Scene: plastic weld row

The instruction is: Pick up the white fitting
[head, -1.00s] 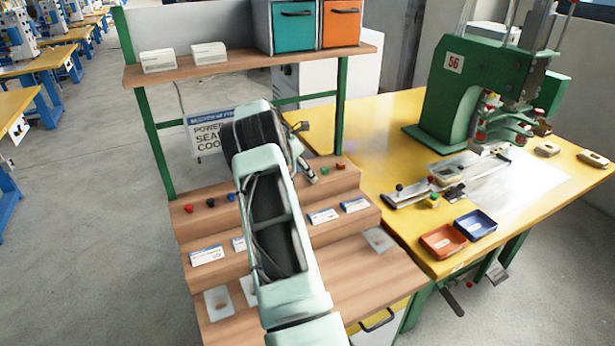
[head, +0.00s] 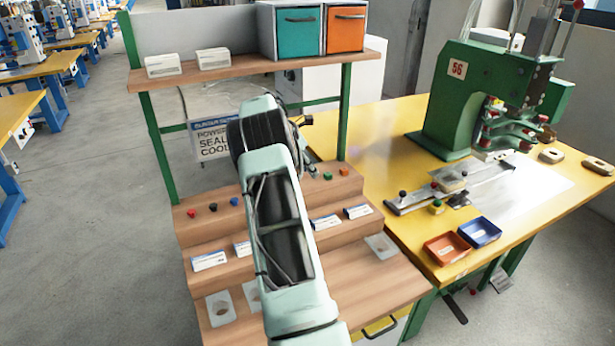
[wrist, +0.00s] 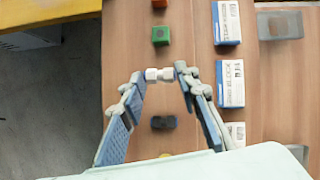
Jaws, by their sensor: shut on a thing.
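The white fitting (wrist: 152,74) is a small white piece between my fingertips in the wrist view. My gripper (wrist: 160,75) is shut on it, one fingertip touching each side. The fitting is in line with a green fitting (wrist: 160,36) and a dark fitting (wrist: 163,122) on the wooden step. I cannot tell whether it is clear of the wood. In the head view my arm hides both the gripper and the white fitting.
Red (head: 191,213), black (head: 213,207) and blue (head: 234,201) fittings sit on the top step, left of my arm. Boxes (head: 210,261) line the step below. A shelf (head: 240,65) stands behind. A green machine (head: 480,100) and trays (head: 447,248) are on the yellow table.

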